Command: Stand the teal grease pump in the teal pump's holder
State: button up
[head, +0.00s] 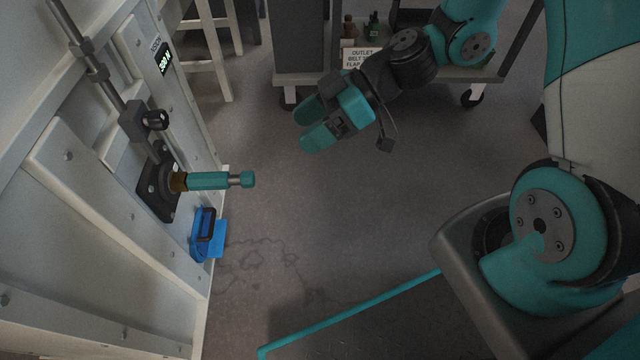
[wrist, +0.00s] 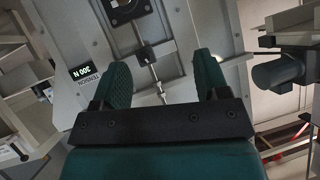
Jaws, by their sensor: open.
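A teal cylinder with a narrower grey neck and a teal end knob (head: 208,181) sticks out sideways from a brass collar on a dark plate on the wall panel. It is the only teal pump-like thing I see, but I cannot be sure that it is the grease pump. I cannot make out a holder marked for the teal pump. My gripper (head: 309,122) is open and empty, well to the right of and beyond the teal cylinder. In the wrist view its two teal fingers (wrist: 162,80) stand apart with nothing between them, facing the panel.
The pale panel (head: 85,145) fills the left, with a rod and a clamp knob (head: 155,120). A blue item (head: 204,238) hangs below the teal cylinder. A grey cart with small bottles (head: 373,26) and a sign (head: 361,57) stands behind. The floor between is clear.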

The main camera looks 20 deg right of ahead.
aim_at(253, 177)
jog(key=w+d+f+t+y+b, duration=0.1)
jog(key=w+d+f+t+b, duration=0.1)
jog(key=f, duration=0.4)
jog(key=w+d+f+t+b, duration=0.1)
jog(key=f+b, duration=0.2)
jog(key=f, duration=0.3)
jog(key=b+x, duration=0.5)
jog(key=x, duration=1.1)
jog(key=shift+w+r+b, duration=0.15)
jog(key=shift+w+b, duration=0.05)
jog(key=shift+b, duration=0.1)
jog(key=shift+w+a, duration=0.25)
jog(key=shift+a, duration=0.35)
jog(key=shift+c, duration=0.5)
grip_shut()
jog(key=shift+s+d+b, duration=0.25)
jog(key=shift+d+b, duration=0.2)
jog(key=shift+d, duration=0.15)
